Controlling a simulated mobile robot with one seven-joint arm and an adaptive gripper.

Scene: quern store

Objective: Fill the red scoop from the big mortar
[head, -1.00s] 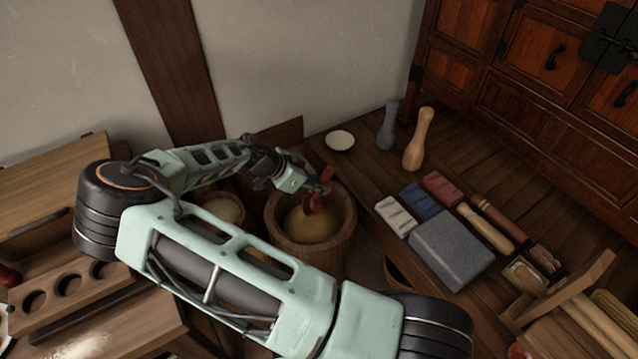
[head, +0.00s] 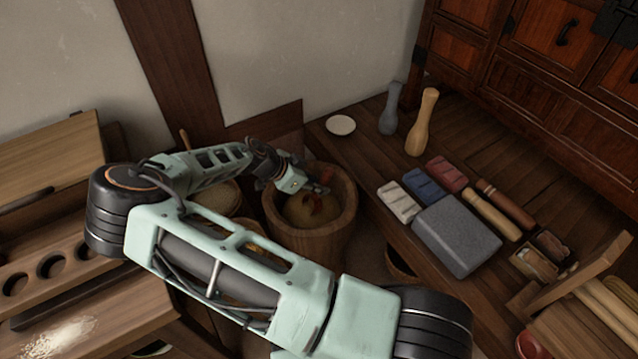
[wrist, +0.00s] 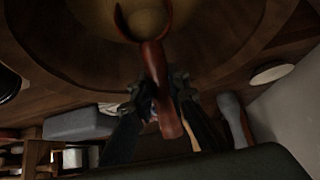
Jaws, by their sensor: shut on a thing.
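The big mortar (head: 343,228) is a wide wooden tub on the floor, with tan meal (head: 295,211) inside. My gripper (head: 318,188) reaches into its mouth from the left. It is shut on the handle of the red scoop (head: 314,205), whose lower part is down at the meal. In the wrist view my gripper (wrist: 157,88) grips the red scoop (wrist: 154,62) by its handle, with the round scoop end towards the mortar's inside (wrist: 225,35). Tan shows within the scoop's rim; I cannot tell whether it is in the scoop or beyond it.
A white dish (head: 341,125), a grey pestle-like piece (head: 390,112) and a pale wooden one (head: 421,125) stand behind right. A grey stone block (head: 455,236) and coloured bars lie right. A grain bowl (head: 216,197) is close left; a holed wooden rack (head: 50,268) is further left.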

